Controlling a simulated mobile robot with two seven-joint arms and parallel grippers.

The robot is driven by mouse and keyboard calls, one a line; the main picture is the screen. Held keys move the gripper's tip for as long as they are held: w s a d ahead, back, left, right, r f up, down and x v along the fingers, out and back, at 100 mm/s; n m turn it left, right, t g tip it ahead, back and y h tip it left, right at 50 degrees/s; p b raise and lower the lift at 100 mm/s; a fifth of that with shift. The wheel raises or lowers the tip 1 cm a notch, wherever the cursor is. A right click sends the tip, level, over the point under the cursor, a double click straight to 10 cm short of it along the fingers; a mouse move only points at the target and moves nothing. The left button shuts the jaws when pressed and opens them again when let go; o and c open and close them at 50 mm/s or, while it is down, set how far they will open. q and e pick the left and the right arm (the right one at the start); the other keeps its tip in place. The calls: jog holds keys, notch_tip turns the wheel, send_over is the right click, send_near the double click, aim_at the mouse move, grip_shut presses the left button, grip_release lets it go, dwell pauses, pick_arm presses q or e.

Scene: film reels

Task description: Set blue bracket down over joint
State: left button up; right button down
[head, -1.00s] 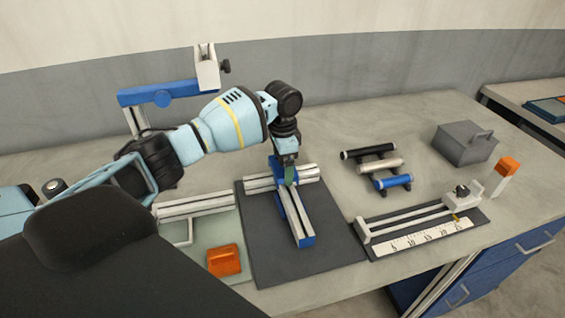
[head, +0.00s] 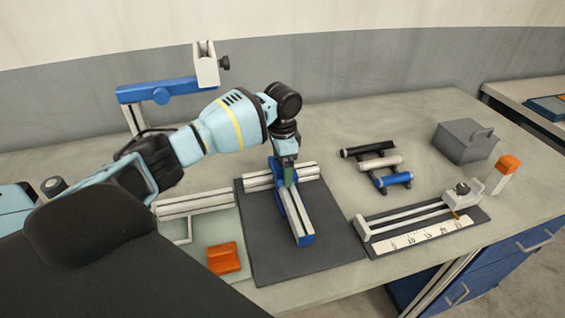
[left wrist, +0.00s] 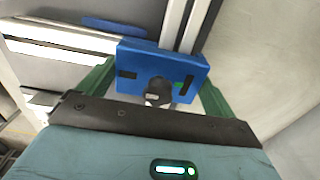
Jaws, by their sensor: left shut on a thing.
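The blue bracket (left wrist: 165,62) is between the two green fingers of my left gripper (left wrist: 158,85), which is shut on it. A dark knob sits on the bracket's near face. In the head view, the left gripper (head: 289,177) points down over the joint where two grey rails meet. The crosswise rail (head: 310,171) and the rail running toward the front (head: 297,215) form the joint. The bracket (head: 275,165) is partly hidden by the gripper there. It is at the joint; I cannot tell whether it rests fully on the rails. My right gripper is out of view.
The rails lie on a dark mat (head: 262,255). An orange block (head: 223,258) is at left front. A blue-armed stand (head: 160,90) rises behind my arm. A rack of rollers (head: 378,164), a ruler fixture (head: 418,236) and a grey box (head: 466,142) are on the right.

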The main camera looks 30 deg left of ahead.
pick_arm(q)
jog(key=shift+f, duration=0.45)
dwell(0.3)
jog(key=o, duration=0.9)
jog(key=shift+c, duration=0.2)
jog(key=shift+r, duration=3.9)
